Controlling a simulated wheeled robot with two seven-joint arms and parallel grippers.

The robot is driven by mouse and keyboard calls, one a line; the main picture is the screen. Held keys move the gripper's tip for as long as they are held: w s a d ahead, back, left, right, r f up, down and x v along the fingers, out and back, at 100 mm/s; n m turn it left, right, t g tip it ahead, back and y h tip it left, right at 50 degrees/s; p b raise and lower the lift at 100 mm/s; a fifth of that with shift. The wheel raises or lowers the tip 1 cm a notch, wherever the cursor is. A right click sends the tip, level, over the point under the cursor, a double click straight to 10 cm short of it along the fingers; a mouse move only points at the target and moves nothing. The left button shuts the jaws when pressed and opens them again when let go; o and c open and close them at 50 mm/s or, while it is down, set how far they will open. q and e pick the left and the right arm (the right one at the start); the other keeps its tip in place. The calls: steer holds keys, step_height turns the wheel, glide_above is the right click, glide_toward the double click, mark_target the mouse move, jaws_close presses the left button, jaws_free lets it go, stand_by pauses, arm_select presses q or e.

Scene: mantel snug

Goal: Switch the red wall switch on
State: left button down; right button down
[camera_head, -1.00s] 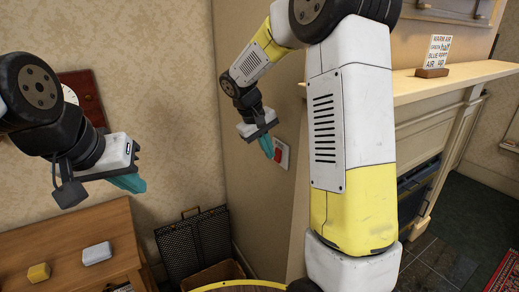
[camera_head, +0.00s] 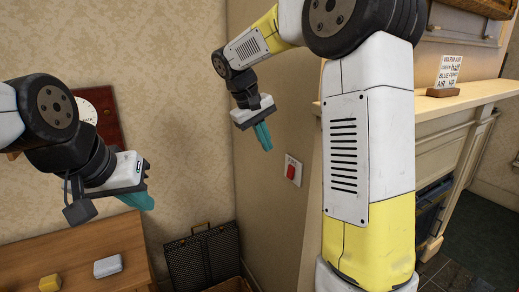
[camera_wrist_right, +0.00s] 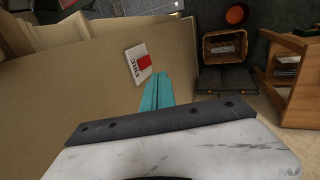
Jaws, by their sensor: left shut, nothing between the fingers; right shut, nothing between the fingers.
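The red wall switch (camera_head: 291,171) sits on a white plate on the side wall, right of and below my right gripper in the head view. In the right wrist view the red switch (camera_wrist_right: 145,62) and its plate show just beyond and left of the fingertips. My right gripper (camera_head: 263,136) is shut and empty, its teal fingers pointing down, apart from the switch in the head view. In the wrist view its fingers (camera_wrist_right: 157,92) appear close to the plate; the exact gap cannot be told. My left gripper (camera_head: 137,200) is shut and empty at the left, above the wooden desk.
A mantel shelf (camera_head: 440,100) with a small word sign (camera_head: 449,73) stands at the right, behind my right arm. The wooden desk (camera_head: 80,255) holds a yellow block (camera_head: 50,283) and a white block (camera_head: 108,266). A black mesh screen (camera_head: 203,258) stands in the corner.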

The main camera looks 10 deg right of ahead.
mark_target(291, 172)
steer(key=shift+a+f+y, duration=0.2)
steer(key=shift+f+y, duration=0.2)
steer(key=shift+f, duration=0.35)
steer(key=w+d+f, duration=0.2)
steer(key=d+f, duration=0.4)
steer(key=f, duration=0.4)
steer(key=shift+w+d, duration=0.15)
steer(key=shift+d, duration=0.25)
